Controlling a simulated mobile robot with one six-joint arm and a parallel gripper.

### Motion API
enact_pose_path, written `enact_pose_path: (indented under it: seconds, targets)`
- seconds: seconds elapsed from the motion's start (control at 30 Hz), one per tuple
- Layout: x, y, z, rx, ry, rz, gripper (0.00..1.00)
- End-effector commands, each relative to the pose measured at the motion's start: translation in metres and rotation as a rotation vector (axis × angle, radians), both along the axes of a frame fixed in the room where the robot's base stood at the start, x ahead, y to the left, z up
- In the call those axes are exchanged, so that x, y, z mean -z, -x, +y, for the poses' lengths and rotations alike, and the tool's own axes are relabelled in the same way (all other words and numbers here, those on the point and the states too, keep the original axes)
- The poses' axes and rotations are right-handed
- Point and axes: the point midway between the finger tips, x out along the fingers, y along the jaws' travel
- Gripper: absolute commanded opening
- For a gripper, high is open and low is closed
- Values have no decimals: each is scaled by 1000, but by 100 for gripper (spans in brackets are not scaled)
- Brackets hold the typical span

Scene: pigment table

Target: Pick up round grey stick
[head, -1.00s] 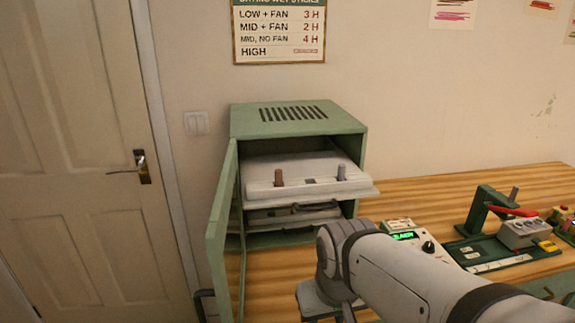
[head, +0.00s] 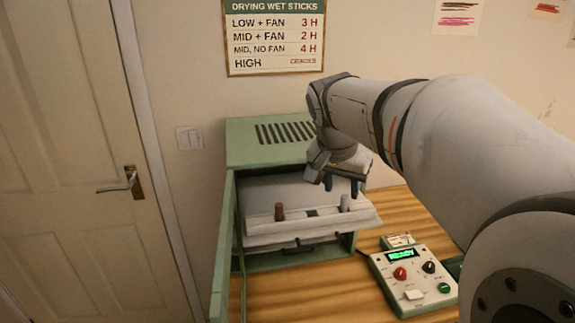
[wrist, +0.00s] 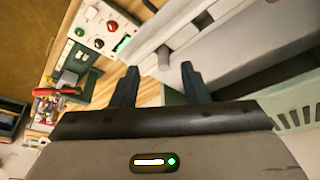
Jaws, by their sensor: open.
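The round grey stick (head: 344,203) stands upright near the right end of the pulled-out pale tray (head: 262,229) of the green oven. A brown stick (head: 279,211) stands on the same tray further left. My gripper (head: 341,187) points down just above the grey stick, open and empty, with its two dark fingers apart. In the wrist view a small grey shape (wrist: 163,57), which looks like the grey stick, shows between and beyond the open fingertips (wrist: 158,72). I cannot tell the exact gap between fingers and stick.
The green oven (head: 245,143) has its door (head: 226,245) swung open at the left. A control box (head: 412,278) with knobs and a lit display sits on the wooden table, right of the oven. The oven roof is close behind my gripper.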

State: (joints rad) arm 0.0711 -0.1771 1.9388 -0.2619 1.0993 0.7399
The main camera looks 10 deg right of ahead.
Motion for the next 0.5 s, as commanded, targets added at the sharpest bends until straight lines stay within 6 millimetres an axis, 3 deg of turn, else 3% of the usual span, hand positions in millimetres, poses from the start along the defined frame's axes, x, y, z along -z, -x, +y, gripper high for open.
enact_pose_path:
  seconds: [0.03,0.13,0.5]
  targets:
    - [-12,-7,-4,33,2,-9,41]
    - [-12,-14,-9,68,6,-18,41]
    - [30,-29,-19,70,5,-17,41]
